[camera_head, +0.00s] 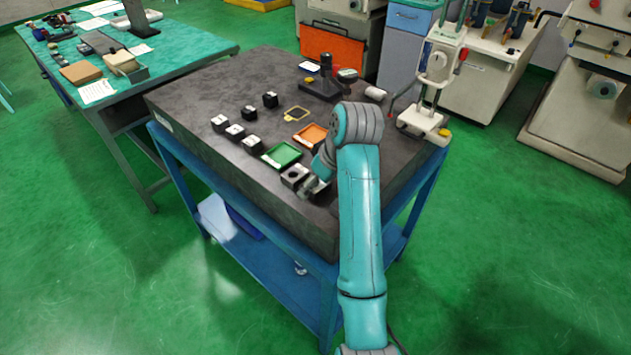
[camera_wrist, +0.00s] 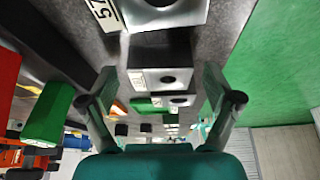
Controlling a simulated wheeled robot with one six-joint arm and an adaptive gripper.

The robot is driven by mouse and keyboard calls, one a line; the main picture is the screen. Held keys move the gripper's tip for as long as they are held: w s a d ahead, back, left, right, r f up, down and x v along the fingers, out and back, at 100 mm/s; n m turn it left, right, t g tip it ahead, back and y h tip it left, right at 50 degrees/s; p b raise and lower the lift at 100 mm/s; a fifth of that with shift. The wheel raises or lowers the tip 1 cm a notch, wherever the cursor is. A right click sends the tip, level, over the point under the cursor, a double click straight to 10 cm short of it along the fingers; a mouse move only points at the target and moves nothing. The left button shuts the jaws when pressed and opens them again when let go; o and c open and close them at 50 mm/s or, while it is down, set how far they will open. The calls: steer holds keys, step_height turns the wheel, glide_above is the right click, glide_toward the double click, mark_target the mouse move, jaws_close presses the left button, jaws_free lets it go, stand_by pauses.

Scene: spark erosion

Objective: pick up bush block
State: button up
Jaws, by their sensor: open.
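Several dark blocks with pale tops and round holes lie on the dark surface plate. I cannot tell for sure which is the bush block. In the head view one holed block (camera_head: 294,176) sits near the plate's front edge, just left of my gripper (camera_head: 318,187). In the wrist view my gripper (camera_wrist: 158,74) is open, with a holed block (camera_wrist: 148,50) appearing between its fingers; I cannot tell whether they touch it. A larger holed block with a number label (camera_wrist: 190,12) is at the top of that view. My arm hides part of the plate.
The surface plate (camera_head: 190,88) rests on a blue stand. A green tray (camera_head: 282,155) and an orange tray (camera_head: 310,134) lie near the gripper. Several smaller blocks (camera_head: 235,131) stand to the left. A black stand (camera_head: 322,85) and a white device (camera_head: 425,120) are at the back.

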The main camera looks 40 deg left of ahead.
steer(key=c, duration=1.4)
steer(key=shift+r, duration=0.1)
jaws_close()
steer(key=shift+r, duration=0.1)
